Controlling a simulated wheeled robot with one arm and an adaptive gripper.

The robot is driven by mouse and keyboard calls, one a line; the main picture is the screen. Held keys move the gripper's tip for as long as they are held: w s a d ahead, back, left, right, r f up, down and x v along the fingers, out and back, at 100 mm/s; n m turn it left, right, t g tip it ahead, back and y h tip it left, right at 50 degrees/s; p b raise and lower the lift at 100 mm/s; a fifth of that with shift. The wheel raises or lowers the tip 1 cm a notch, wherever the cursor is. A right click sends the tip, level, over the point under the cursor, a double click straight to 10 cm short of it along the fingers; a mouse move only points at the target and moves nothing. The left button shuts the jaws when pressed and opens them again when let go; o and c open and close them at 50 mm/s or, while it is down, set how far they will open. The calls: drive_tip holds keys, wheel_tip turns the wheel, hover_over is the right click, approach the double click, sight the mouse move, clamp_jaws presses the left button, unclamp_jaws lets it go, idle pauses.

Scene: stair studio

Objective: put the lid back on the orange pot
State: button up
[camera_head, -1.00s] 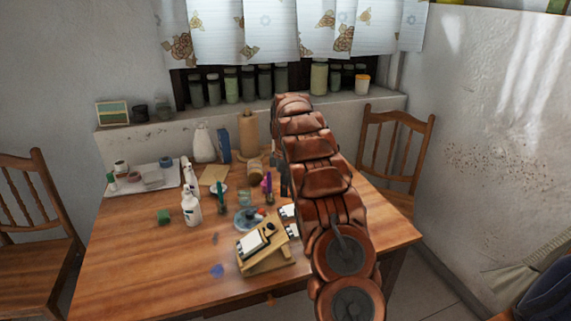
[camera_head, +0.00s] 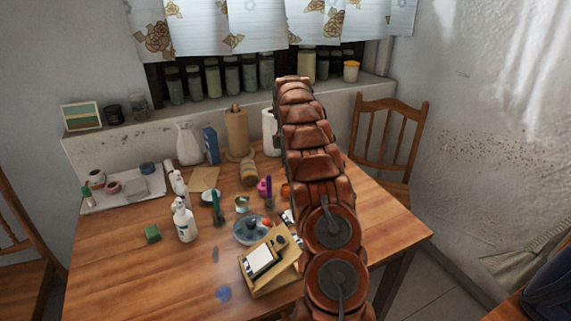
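A round blue-grey lid with a dark knob (camera_head: 250,231) lies on the wooden table, just behind the wooden stand. A small orange piece, probably the orange pot (camera_head: 286,190), shows at the left edge of my arm. Most of it is hidden behind the arm. My reddish-brown arm rises through the middle right of the view and covers the table's right part. I cannot make out my gripper; the arm seems to hide it. Small pale pieces beside the arm are too unclear to name.
A chair (camera_head: 385,140) stands behind at right. The table's front left is mostly clear.

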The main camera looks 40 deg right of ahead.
drive_tip(key=shift+f+b, duration=0.8)
drive_tip(key=shift+f, duration=2)
drive_tip(key=shift+a+f, duration=0.1)
drive_tip(key=shift+f, duration=0.1)
clamp_jaws()
drive_tip(key=shift+r, duration=0.6)
drive_tip(key=shift+f+b, duration=0.2)
drive_tip(key=shift+b, duration=0.2)
drive_tip(key=shift+o, duration=1.7)
unclamp_jaws()
drive_tip(key=shift+o, duration=0.4)
drive_tip(key=o, duration=0.4)
